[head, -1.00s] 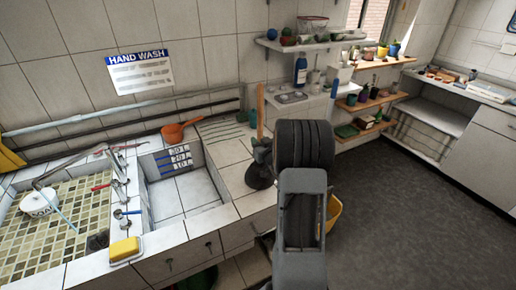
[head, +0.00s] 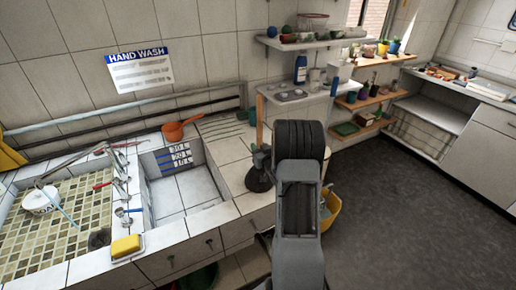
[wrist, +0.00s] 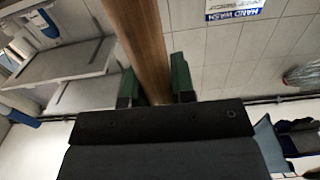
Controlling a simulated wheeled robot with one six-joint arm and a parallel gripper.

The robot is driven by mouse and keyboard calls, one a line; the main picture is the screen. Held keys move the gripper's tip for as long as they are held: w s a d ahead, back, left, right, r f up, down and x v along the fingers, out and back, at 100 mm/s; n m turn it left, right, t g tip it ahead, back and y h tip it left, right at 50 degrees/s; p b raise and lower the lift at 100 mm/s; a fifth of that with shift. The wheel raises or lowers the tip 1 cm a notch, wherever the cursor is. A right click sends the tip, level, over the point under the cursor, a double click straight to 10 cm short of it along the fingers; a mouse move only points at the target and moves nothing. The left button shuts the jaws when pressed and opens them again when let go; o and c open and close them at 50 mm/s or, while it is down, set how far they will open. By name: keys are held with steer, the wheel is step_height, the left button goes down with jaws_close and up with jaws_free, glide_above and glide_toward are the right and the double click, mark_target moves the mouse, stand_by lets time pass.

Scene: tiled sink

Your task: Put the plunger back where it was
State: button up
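The plunger has a wooden handle (head: 259,112) and a dark rubber cup (head: 258,179). It is upright at the right end of the tiled counter (head: 229,150), right of the deep basin. I cannot tell whether the cup touches the tiles. In the wrist view the handle (wrist: 143,42) runs between the two green fingertips of my gripper (wrist: 156,84), which close on it from both sides. In the head view my arm hides most of the gripper and part of the handle.
An orange pan (head: 181,128) lies on the counter behind the basin (head: 184,190). A yellow sponge (head: 126,246) is on the front edge. A yellow bucket (head: 333,217) stands beside my arm. Shelves with bottles and pots (head: 310,42) are behind. The floor at right is clear.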

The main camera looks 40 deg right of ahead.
steer(key=o, duration=0.4)
steer(key=shift+o, duration=0.2)
steer(key=shift+r, duration=0.1)
steer(key=shift+r+p, duration=0.2)
steer(key=shift+p, duration=0.2)
steer(key=s+a+b, duration=0.2)
steer(key=s+b, duration=0.1)
steer(key=s, duration=0.8)
steer(key=a+r+g+h, duration=0.1)
steer(key=a+r+g, duration=0.4)
steer(key=a+g, duration=0.3)
steer(key=s+a+r+n+g+y, duration=0.1)
steer(key=s+a+g, duration=0.4)
steer(key=s+a, duration=1)
steer(key=a+r+y, duration=0.1)
steer(key=a+y, duration=0.1)
steer(key=shift+r+n+g+y, duration=0.15)
steer(key=shift+n+g+y, duration=0.15)
